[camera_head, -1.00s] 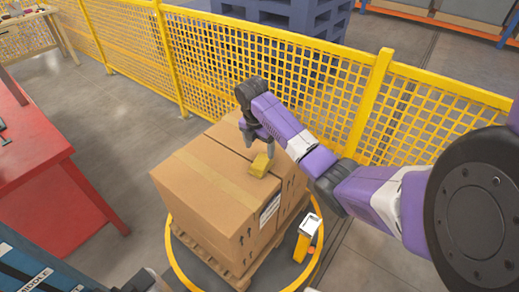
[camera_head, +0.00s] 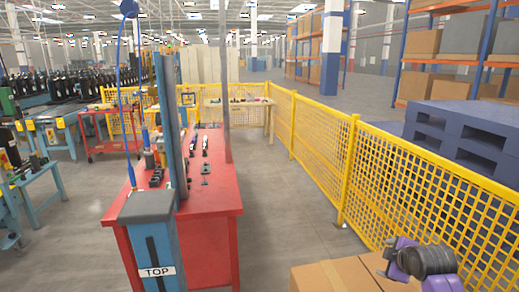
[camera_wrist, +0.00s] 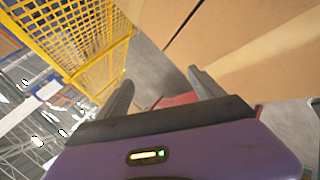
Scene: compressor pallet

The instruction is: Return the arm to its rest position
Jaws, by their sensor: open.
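My purple arm shows at the lower right of the head view, above or beside the cardboard boxes (camera_head: 335,277); its fingertips cannot be made out there. In the wrist view my gripper (camera_wrist: 163,90) has its two grey fingers well apart with nothing between them. A large cardboard surface with a strip of tape (camera_wrist: 250,45) fills the upper right of that view, beyond the fingers. The gap between fingers and cardboard is hard to judge. The small yellow block seen earlier on the boxes is not in view.
A yellow mesh fence (camera_head: 400,180) runs along the right, close to my arm; it also shows in the wrist view (camera_wrist: 90,45). A red workbench (camera_head: 215,200) with tools stands left of the boxes. Blue pallets (camera_head: 465,140) are behind the fence. Floor between bench and fence is clear.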

